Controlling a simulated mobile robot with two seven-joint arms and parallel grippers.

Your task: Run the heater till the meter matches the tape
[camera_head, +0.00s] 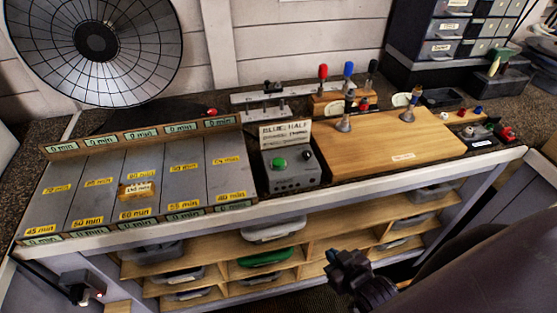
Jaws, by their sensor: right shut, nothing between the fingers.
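The heater, a large dark round dish (97,42), stands at the back left. In front of it lies a grey slatted board (100,195) with yellow tape labels in minutes; the front ones include 45, 50, 60 and 40. Green meters (186,127) along its back and front rails read 0 min. A small wooden tag (137,190) lies on the middle slat. A grey control box (292,172) has a green button (279,164), a black knob and a sign starting "BLUE HALF". My right gripper (347,268) is shut and empty, in front of the bench, below the box. My left gripper is out of view.
Right of the box, a wooden board (400,140) carries two upright blue-tipped pieces. Red, blue and black-handled tools (348,70) stand behind it. Drawer units (445,28) are at the back right. Shelves with bins (265,257) lie below the bench's white front edge (400,172).

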